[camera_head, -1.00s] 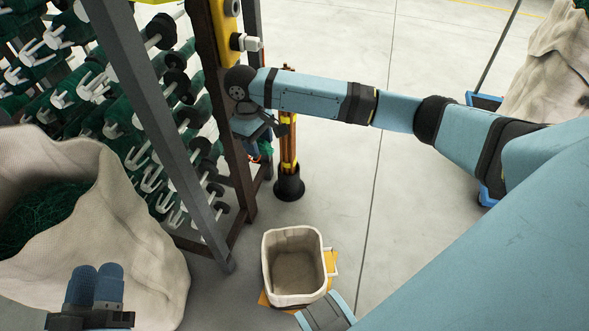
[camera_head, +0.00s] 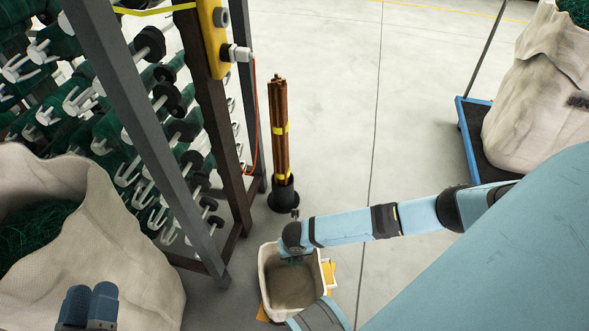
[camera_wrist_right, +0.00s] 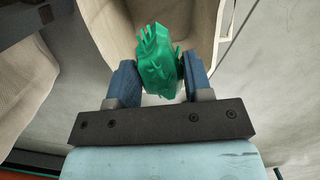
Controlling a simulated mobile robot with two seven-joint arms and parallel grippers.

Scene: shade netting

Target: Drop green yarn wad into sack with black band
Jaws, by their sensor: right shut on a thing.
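The green yarn wad (camera_wrist_right: 159,65) is pinched between the two blue fingers of my right gripper (camera_wrist_right: 160,80). The small sack is open at the top and looks empty inside. A black band on it is not clear now. A large cream sack (camera_head: 130,250) at the left holds green netting. My left gripper (camera_head: 88,305) is shut and empty in front of it.
A rack (camera_head: 150,130) of green spools fills the upper left. Another large sack (camera_head: 540,100) with a dark mark sits on a blue-edged platform (camera_head: 468,140) at the right. Floor between is clear.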

